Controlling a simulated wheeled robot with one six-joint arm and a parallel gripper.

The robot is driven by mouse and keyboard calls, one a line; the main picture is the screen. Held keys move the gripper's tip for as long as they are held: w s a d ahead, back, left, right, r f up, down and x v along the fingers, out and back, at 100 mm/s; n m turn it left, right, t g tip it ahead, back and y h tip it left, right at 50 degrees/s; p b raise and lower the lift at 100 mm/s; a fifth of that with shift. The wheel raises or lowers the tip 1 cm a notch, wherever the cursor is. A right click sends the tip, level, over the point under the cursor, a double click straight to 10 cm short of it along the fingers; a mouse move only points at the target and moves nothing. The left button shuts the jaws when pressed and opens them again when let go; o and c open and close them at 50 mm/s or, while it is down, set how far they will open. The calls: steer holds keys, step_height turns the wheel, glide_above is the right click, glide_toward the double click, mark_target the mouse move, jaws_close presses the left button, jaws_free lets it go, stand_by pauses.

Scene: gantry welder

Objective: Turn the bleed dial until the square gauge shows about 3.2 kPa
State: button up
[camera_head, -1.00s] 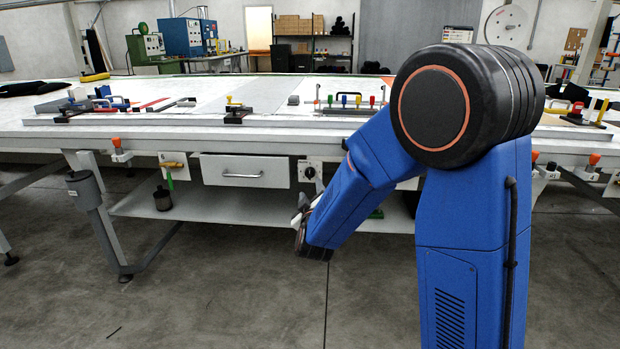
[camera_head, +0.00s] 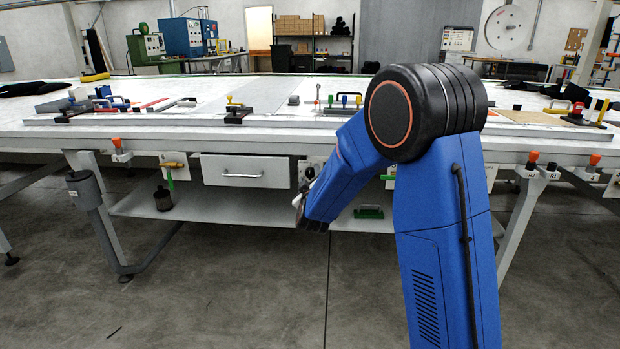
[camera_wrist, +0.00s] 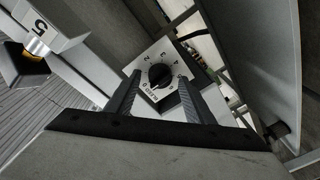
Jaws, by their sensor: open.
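The bleed dial is a black round knob (camera_wrist: 159,76) on a white plate with printed numbers (camera_wrist: 150,94), seen in the wrist view. I cannot make out the square gauge in either view.
A drawer with a handle (camera_head: 245,171) is left of the dial. Floor in front is clear.

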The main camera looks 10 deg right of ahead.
steer(key=c, duration=1)
steer(key=shift+c, duration=0.2)
